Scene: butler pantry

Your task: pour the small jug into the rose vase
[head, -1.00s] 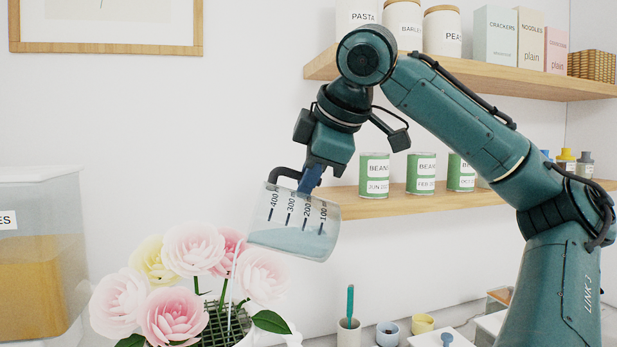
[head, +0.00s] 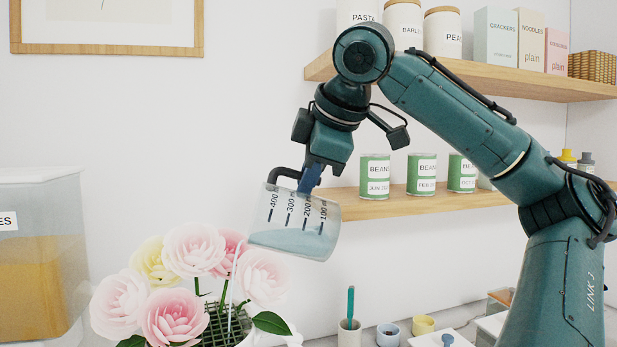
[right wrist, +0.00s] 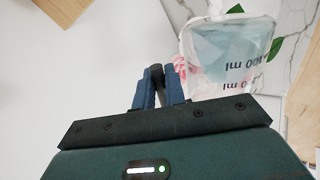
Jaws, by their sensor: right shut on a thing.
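The small jug (head: 293,224) is clear, with dark volume marks, and is tilted with its lip down to the left. Pale liquid lies in its lower side, and a thin stream falls from the lip among the roses. My right gripper (head: 310,182) is shut on the jug's dark handle, above the jug. In the right wrist view the blue fingers (right wrist: 158,90) close on the handle, with the jug (right wrist: 230,55) beyond. The rose vase (head: 250,340) shows only in part at the bottom edge, with pink and yellow roses (head: 172,315) and a dark grid at its mouth. My left gripper is out of view.
A large clear bin (head: 40,260) of yellow-brown contents stands at left. Green bean cans (head: 374,177) stand on the lower shelf (head: 430,202). Small cups (head: 388,334) and a holder with a green-handled tool (head: 350,322) stand at lower right.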

